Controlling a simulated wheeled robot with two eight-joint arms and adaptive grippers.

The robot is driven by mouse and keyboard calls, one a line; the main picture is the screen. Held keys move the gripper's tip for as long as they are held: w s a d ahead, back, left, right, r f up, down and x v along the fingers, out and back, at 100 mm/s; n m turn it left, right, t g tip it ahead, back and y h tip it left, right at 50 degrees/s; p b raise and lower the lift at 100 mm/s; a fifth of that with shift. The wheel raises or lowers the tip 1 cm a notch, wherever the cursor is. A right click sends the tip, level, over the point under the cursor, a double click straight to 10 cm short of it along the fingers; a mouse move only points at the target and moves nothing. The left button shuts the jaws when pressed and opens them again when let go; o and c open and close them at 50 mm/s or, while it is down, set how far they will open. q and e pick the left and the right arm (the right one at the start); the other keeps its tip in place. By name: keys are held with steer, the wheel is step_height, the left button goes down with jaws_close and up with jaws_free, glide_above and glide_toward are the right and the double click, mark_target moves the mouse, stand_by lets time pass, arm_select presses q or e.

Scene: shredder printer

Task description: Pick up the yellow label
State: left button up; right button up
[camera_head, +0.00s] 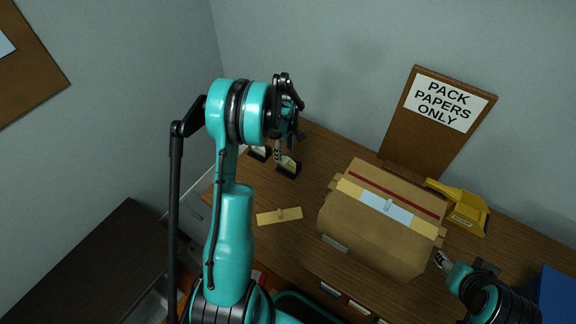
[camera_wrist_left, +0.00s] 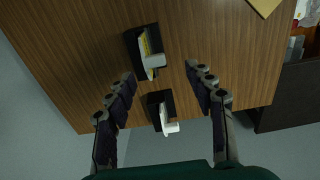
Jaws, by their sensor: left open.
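A thin yellow edge, which looks like the yellow label (camera_wrist_left: 145,47), stands in a black holder (camera_wrist_left: 131,42) with a pale tab on its side. That holder also shows in the head view (camera_head: 289,167). My left gripper (camera_wrist_left: 160,74) is open and empty above the table, pointing down, its fingers either side of the gap between this holder and a second black one (camera_wrist_left: 154,100) with a white piece. In the head view my left gripper (camera_head: 289,138) hangs over the holders. My right gripper (camera_head: 443,260) is low beside the box; its jaws are unclear.
A tan flat piece with a small knob (camera_head: 279,216) lies on the wooden table (camera_head: 300,245). A large brown box (camera_head: 370,240) with a pale blue strip stands right of it. Behind are a sign board (camera_head: 440,105) and a yellow tool (camera_head: 462,208). A blue bin (camera_head: 555,295) is far right.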

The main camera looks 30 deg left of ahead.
mark_target(286, 160)
arm_select(q)
steer(key=f, duration=0.2)
steer(key=f+b, duration=0.1)
steer(key=f, duration=0.1)
steer(key=w+f+b, duration=0.1)
steer(key=f, duration=0.2)
steer(key=shift+f, duration=0.1)
steer(key=shift+s, duration=0.1)
steer(key=c, duration=1)
